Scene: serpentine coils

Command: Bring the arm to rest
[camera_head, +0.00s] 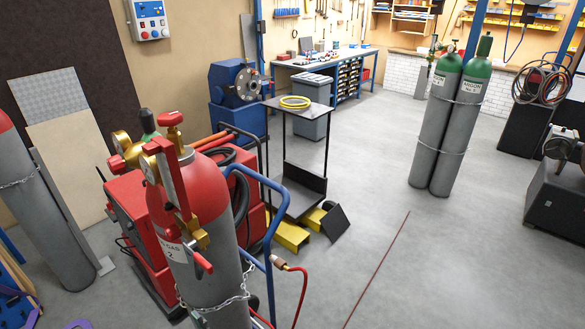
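Neither of my arms nor my grippers can be made out in the head view. A grey gas cylinder with a red top (205,235) stands close in front, left of centre. A red and brass fitting (178,190) sits at its upper part, and a chain (215,302) runs around its lower body. Whether anything is held cannot be seen.
A small table (310,112) bears a yellow coil (295,101). Two green-topped cylinders (447,125) stand chained at the right. The floor (450,260) at lower right is clear.

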